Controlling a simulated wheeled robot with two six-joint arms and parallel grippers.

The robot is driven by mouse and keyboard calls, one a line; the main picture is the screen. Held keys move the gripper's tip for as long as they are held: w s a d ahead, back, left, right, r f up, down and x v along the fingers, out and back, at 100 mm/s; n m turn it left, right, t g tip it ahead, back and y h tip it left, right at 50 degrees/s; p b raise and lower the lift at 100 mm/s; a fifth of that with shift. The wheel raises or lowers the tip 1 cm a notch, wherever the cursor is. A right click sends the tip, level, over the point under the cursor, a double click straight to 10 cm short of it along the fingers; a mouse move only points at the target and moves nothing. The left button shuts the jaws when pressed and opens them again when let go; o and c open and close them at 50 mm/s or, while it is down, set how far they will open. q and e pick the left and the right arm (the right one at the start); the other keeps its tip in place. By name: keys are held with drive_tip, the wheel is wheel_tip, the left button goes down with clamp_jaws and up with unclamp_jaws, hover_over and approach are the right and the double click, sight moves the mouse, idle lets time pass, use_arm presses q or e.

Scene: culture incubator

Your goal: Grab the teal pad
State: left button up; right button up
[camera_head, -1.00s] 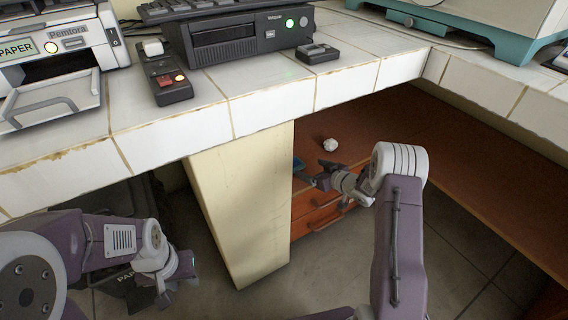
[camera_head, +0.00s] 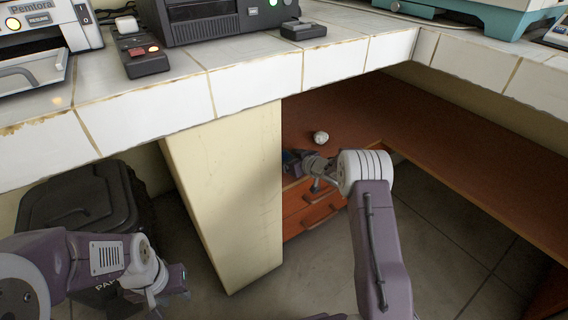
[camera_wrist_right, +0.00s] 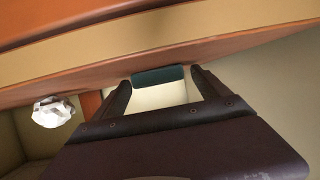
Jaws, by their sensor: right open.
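The teal pad (camera_wrist_right: 158,75) shows in the right wrist view as a small dark teal strip. It lies between and just beyond the fingertips of my right gripper (camera_wrist_right: 160,86), which is open and empty. In the head view my right gripper (camera_head: 297,163) reaches under the counter at the pale pillar's right edge. A little blue-teal shows at its tip there, but I cannot tell how much is the pad. My left gripper (camera_head: 177,283) hangs low at the left, away from the pad, and its jaws are unclear.
A white crumpled ball (camera_head: 320,138) lies on the brown lower shelf (camera_head: 420,125). The pale pillar (camera_head: 225,200) stands left of my right gripper. The tiled counter (camera_head: 250,85) runs overhead, with orange drawers (camera_head: 318,213) below the shelf. A dark bin (camera_head: 85,205) stands at left.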

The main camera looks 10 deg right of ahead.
sight(286, 158)
drive_tip(key=shift+r, duration=0.1)
drive_tip(key=c, duration=1.4)
wheel_tip(286, 158, up, 5)
drive_tip(key=p, duration=0.4)
drive_tip(key=shift+p, duration=0.3)
drive_tip(key=s+d+r+p, duration=0.2)
drive_tip(key=d, duration=0.1)
drive_tip(key=s+d+r+p, duration=0.2)
drive_tip(key=s, duration=0.1)
drive_tip(key=s+d+r+p, duration=0.2)
drive_tip(key=d, duration=0.1)
drive_tip(key=shift+s+d+p, duration=0.35)
drive_tip(key=shift+s+p, duration=0.05)
